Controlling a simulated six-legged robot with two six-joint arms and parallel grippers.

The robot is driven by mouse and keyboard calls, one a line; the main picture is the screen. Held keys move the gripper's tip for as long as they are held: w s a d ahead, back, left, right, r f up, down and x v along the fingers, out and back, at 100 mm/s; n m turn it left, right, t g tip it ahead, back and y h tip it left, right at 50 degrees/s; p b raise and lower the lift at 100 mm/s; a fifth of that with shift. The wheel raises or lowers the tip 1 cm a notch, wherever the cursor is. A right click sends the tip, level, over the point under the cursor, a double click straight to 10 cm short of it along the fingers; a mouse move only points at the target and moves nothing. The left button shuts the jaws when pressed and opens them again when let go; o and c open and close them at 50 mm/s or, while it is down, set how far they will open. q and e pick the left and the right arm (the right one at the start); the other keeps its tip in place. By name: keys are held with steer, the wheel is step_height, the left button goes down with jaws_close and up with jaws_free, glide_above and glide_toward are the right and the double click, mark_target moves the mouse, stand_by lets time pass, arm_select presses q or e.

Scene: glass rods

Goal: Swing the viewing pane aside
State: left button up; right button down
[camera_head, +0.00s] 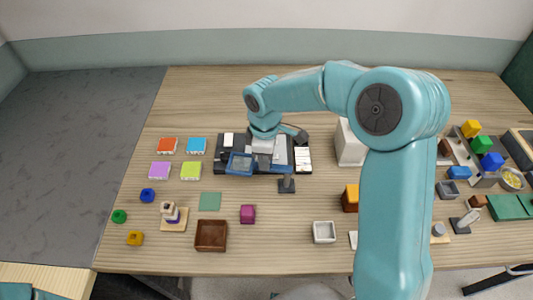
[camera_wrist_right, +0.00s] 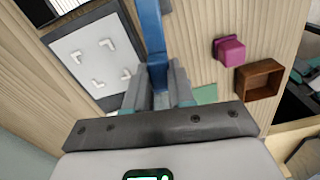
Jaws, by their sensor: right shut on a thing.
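The viewing pane (camera_head: 240,163) is a blue-framed, see-through panel at the front left of a dark fixture (camera_head: 264,170). My right gripper (camera_head: 262,150) reaches down over the fixture from behind, just to the right of the pane. In the right wrist view, my right gripper (camera_wrist_right: 158,88) is shut on a blue bar (camera_wrist_right: 152,30), which looks like part of the pane's frame. The rest of the pane is cut off there. A white plate with corner marks (camera_wrist_right: 90,62) lies beside the fingers. My left gripper is not in view.
A small dark stand (camera_head: 287,184) is right in front of the fixture. Coloured tiles (camera_head: 190,170) lie to its left. A magenta block (camera_head: 247,213), green mat (camera_head: 210,201) and brown box (camera_head: 211,236) are nearer. A white box (camera_head: 349,146) stands right. Bare wood lies behind.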

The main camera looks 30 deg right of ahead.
steer(key=shift+s+a+r+n, duration=0.15)
steer(key=shift+s+n, duration=0.05)
steer(key=shift+n, duration=0.5)
steer(key=c, duration=1)
jaws_free()
steer(key=shift+o, duration=0.2)
steer(key=shift+s, duration=0.15)
